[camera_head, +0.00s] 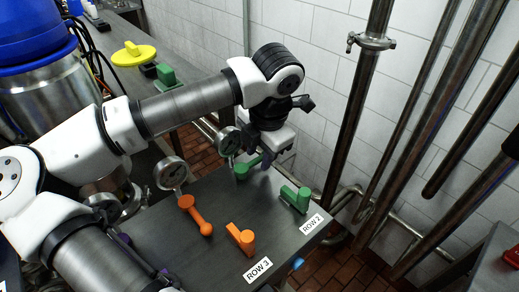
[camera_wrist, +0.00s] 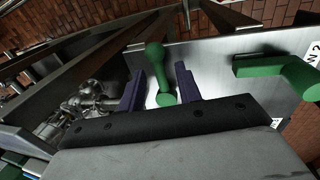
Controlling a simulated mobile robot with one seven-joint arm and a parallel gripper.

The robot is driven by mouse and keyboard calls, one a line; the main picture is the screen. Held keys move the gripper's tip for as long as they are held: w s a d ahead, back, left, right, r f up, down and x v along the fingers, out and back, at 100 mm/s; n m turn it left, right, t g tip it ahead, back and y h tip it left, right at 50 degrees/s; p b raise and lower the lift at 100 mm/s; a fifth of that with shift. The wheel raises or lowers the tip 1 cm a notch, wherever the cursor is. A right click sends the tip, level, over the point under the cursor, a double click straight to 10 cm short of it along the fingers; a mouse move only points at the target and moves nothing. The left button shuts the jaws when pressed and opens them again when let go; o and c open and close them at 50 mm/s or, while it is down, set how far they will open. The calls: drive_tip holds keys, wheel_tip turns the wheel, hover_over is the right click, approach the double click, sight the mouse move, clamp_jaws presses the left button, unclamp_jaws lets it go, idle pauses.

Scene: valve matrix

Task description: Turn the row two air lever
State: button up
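Two green levers stand in the ROW 2 line of the grey panel (camera_head: 215,245). The far green lever (camera_head: 243,171) is partly hidden by my gripper (camera_head: 266,160). The other green lever (camera_head: 295,199) is beside the ROW 2 label (camera_head: 312,223). In the wrist view, the far green lever (camera_wrist: 157,62) shows between the two dark fingers of my gripper (camera_wrist: 161,75), with gaps on both sides. My gripper is open around it. The label-side green lever (camera_wrist: 275,67) is at the right in that view. Which one is the air lever cannot be read.
Two orange levers (camera_head: 196,216) (camera_head: 241,238) stand in the ROW 3 line by its label (camera_head: 258,269). Round gauges (camera_head: 171,173) (camera_head: 229,141) stand at the panel's back-left edge. Vertical pipes (camera_head: 357,100) stand behind the panel. A yellow wheel (camera_head: 133,54) is farther back.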

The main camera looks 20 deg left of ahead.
clamp_jaws()
